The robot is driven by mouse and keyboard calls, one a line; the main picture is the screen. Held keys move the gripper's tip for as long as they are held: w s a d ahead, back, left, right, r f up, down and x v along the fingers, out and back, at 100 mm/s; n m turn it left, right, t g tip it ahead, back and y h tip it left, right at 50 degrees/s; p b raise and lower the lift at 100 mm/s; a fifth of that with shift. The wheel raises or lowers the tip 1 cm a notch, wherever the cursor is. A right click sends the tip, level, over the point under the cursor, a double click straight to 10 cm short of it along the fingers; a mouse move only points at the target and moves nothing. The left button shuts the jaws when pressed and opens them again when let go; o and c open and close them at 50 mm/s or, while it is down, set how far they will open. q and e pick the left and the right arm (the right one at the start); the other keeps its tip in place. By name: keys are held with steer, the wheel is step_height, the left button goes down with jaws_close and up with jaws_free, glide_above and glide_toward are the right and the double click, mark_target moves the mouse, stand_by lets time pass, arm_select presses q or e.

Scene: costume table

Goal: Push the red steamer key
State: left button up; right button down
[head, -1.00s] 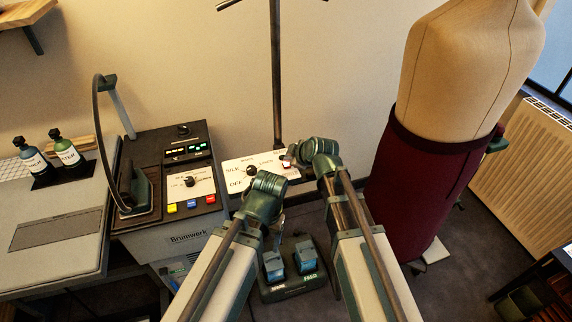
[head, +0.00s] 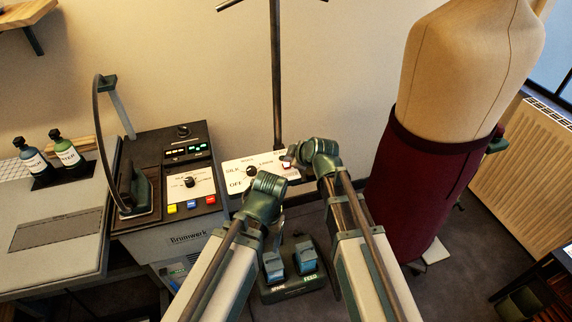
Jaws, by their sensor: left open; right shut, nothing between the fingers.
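The steamer's white panel (head: 237,170) sits at the foot of the dark pole, with a black dial (head: 253,171) and SILK, LINEN and OFF markings. A small key with some red (head: 286,165) shows at the panel's right part, partly hidden by my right gripper (head: 289,157). That gripper is shut and empty, its tips at or just over the key; contact cannot be told. My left gripper (head: 279,222) is open, low in front of the panel and apart from it, its fingers mostly hidden by its wrist.
The iron station (head: 180,240) at left has yellow, blue and red (head: 210,199) keys. A foot pedal unit (head: 290,287) lies on the floor below my grippers. A dress form in a maroon skirt (head: 405,190) stands close at right of my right arm.

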steer(key=shift+f, duration=0.1)
stand_by(0.5)
steer(key=shift+f+b, duration=0.35)
steer(key=shift+b, duration=0.1)
steer(key=shift+f, duration=0.15)
stand_by(0.4)
steer(key=shift+r+p, duration=0.45)
steer(key=shift+r, duration=0.2)
step_height(320, 180, up, 6)
steer(key=p, duration=0.6)
